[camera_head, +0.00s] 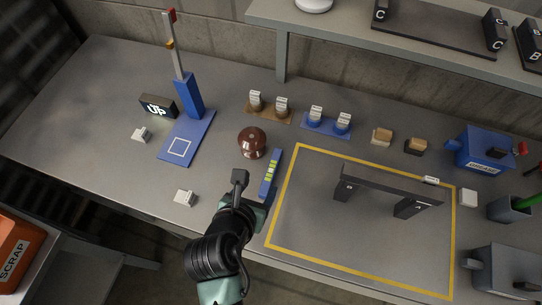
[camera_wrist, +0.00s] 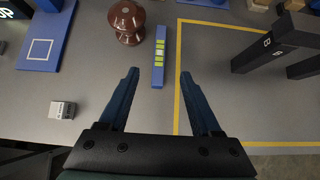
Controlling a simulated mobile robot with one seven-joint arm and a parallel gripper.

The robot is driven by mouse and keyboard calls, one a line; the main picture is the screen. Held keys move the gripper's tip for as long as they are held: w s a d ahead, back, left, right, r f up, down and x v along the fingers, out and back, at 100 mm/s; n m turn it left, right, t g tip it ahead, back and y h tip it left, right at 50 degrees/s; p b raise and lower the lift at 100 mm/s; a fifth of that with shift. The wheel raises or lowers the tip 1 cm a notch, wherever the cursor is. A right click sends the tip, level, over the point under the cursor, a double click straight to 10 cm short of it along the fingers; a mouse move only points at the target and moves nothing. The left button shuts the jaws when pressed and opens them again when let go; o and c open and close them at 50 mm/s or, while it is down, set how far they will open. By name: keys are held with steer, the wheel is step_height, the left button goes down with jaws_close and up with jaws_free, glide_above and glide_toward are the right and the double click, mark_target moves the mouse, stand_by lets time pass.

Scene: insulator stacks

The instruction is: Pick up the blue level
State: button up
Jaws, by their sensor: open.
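The blue level (camera_head: 270,174) is a narrow blue bar with yellow-green vials along its top. It lies on the grey table just left of the yellow outlined area, to the right of the brown insulator (camera_head: 252,142). In the wrist view the level (camera_wrist: 159,58) lies ahead of my gripper (camera_wrist: 158,75), between the lines of its two fingers. My gripper is open and empty, with its fingers wide apart. In the head view my gripper (camera_head: 252,192) is at the near end of the level and partly hides it. I cannot tell whether they touch.
A dark bridge-shaped stand (camera_head: 392,185) stands inside the yellow outline. A blue base with an upright post (camera_head: 188,95) stands at the left. Small light blocks (camera_head: 184,198) lie on the left side. A shelf (camera_head: 410,45) overhangs the back right.

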mark_target(270, 173)
steer(key=x, duration=0.7)
steer(key=shift+f+b, duration=0.2)
steer(key=shift+b, duration=0.2)
steer(key=shift+s+f+b+x, duration=0.1)
steer(key=shift+f+b+x, duration=0.05)
steer(key=shift+x, duration=1.2)
steer(key=shift+s+f+b+x, duration=0.1)
steer(key=shift+s+b+x, duration=0.05)
steer(key=shift+x, duration=1.2)
steer(key=shift+a, duration=0.1)
jaws_close()
